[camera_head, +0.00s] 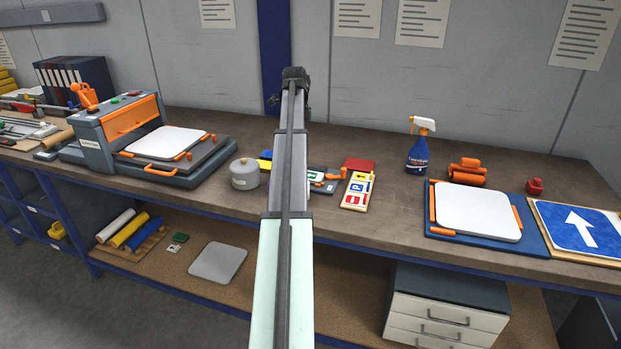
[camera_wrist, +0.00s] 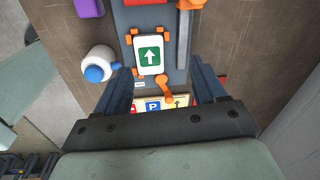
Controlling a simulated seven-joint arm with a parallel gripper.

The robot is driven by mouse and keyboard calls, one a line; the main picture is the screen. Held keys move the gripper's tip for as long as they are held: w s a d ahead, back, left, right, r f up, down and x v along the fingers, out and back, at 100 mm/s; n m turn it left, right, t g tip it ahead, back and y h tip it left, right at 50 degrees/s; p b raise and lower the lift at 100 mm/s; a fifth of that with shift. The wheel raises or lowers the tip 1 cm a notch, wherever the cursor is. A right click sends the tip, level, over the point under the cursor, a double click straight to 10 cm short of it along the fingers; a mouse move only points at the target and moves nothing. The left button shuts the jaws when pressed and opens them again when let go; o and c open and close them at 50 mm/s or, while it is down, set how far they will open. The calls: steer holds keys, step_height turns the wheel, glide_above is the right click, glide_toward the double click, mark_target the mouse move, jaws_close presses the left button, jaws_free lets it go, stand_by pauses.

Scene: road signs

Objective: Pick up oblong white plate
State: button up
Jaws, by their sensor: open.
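In the wrist view an oblong white plate (camera_wrist: 149,41) bears a green square with a white up arrow. It lies on a small grey-blue device (camera_wrist: 176,83) between orange corner pieces, with an orange lever at its near right. My gripper (camera_wrist: 162,75) is open and empty, its two dark fingers spread to either side of the plate's near end and seen from above; the height gap is hard to judge. In the head view my gripper (camera_head: 295,82) is at the top of my raised arm, and the arm hides much of the small device (camera_head: 323,184).
Near the device are a grey pot (camera_head: 244,174), a card strip of small signs (camera_head: 357,191) and a red block (camera_head: 359,164). Larger white plates lie on the left press (camera_head: 166,142) and the right blue board (camera_head: 478,212). A spray bottle (camera_head: 420,150) stands behind.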

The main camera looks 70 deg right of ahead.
mark_target(310, 176)
steer(key=s+m+y, duration=0.1)
steer(key=s+m, duration=0.1)
steer(key=s, duration=0.3)
steer(key=f, duration=1.4)
steer(key=shift+w+a, duration=0.25)
steer(key=shift+a, duration=0.1)
steer(key=shift+r, duration=0.1)
steer(key=c, duration=0.7)
steer(key=shift+r, duration=0.1)
